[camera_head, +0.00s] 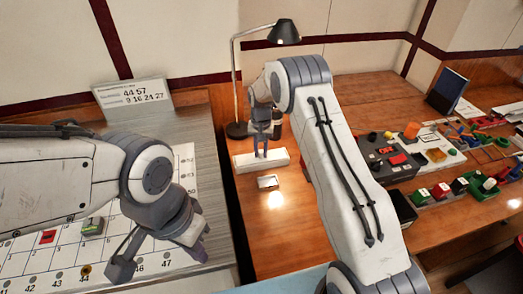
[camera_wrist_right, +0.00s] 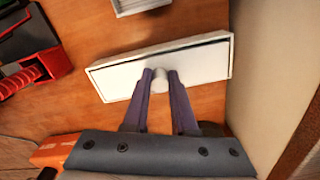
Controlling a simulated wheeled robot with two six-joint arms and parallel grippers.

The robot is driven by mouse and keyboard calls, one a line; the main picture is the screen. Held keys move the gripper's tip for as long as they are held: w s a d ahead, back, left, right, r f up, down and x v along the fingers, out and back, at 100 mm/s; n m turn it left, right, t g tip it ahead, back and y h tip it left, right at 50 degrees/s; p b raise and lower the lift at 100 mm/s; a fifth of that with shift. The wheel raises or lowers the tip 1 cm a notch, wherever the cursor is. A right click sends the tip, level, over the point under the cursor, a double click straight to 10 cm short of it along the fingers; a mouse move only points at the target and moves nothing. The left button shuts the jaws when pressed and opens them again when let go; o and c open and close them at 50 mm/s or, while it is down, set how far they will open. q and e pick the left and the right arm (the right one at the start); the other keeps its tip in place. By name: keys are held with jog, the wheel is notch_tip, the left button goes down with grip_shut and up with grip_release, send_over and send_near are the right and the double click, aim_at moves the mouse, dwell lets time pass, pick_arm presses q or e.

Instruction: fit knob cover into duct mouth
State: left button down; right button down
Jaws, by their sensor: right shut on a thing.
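My right gripper (camera_head: 260,151) is shut on a small pale, rounded piece, which looks like the knob cover (camera_wrist_right: 160,73), held between its fingertips. The long white box (camera_wrist_right: 118,88), which looks like the duct, lies just beyond and under the fingertips; a dark slot runs along its length. It also shows in the head view (camera_head: 246,162), on the wooden desk. The knob cover overlaps the box in the right wrist view; I cannot tell whether it touches or enters it. My left gripper (camera_head: 160,262) is open and empty over the numbered sheet at the left.
A small pale tray (camera_head: 268,182) lies in front of the white box. A desk lamp (camera_head: 284,33) stands behind it. Breakers and coloured parts (camera_head: 460,187) crowd the desk's right side. A red part (camera_head: 47,237) and a green-grey part (camera_head: 92,227) sit on the numbered sheet.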

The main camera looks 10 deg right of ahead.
jog(key=c, duration=0.7)
grip_release()
jog(key=shift+f, duration=0.1)
